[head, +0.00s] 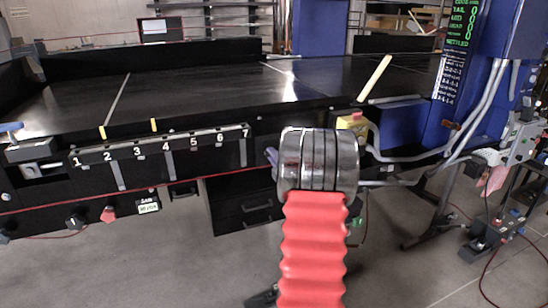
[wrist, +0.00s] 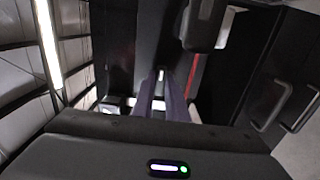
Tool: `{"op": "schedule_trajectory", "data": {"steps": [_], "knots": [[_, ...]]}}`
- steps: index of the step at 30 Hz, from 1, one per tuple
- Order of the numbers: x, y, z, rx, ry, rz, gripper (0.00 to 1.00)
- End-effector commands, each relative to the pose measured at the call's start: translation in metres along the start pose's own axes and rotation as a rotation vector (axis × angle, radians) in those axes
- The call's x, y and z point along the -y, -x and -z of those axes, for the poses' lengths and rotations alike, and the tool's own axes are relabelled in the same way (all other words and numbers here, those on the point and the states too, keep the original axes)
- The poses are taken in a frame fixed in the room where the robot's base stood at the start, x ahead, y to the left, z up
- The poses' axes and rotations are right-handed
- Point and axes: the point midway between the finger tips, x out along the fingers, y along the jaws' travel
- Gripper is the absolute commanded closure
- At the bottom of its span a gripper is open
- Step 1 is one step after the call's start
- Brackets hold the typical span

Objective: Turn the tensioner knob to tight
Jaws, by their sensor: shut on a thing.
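My gripper in the wrist view (wrist: 162,78) reaches forward with two purple fingers, nearly closed on a small dark thing with a white mark (wrist: 162,74) between their tips. This appears to be the tensioner knob on the dark front of the conveyor, but its shape and setting are mostly hidden by the fingers. In the head view my chrome wrist and red arm cover the grip. Only a bit of a purple finger (head: 271,156) shows beside the wrist, close to the conveyor's front side.
The black conveyor (head: 200,88) spans the scene. A numbered rail (head: 165,152), a black knob (head: 75,221) and a red knob (head: 108,214) are at front left. A yellow box with a red button (head: 352,121) stands just right of my wrist. A drawer cabinet (head: 243,207) is below.

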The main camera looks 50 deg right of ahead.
Motion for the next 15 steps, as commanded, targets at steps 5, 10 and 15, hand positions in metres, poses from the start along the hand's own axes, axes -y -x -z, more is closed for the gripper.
{"op": "schedule_trajectory", "data": {"steps": [5,10,15], "knots": [[0.0076,0.0017,0.0004,0.001,-0.005,0.014,0.85],[0.0054,0.0011,0.0002,0.001,-0.003,0.01,0.73],[0.0035,0.0007,0.0003,0.0,-0.001,0.006,0.69]]}}
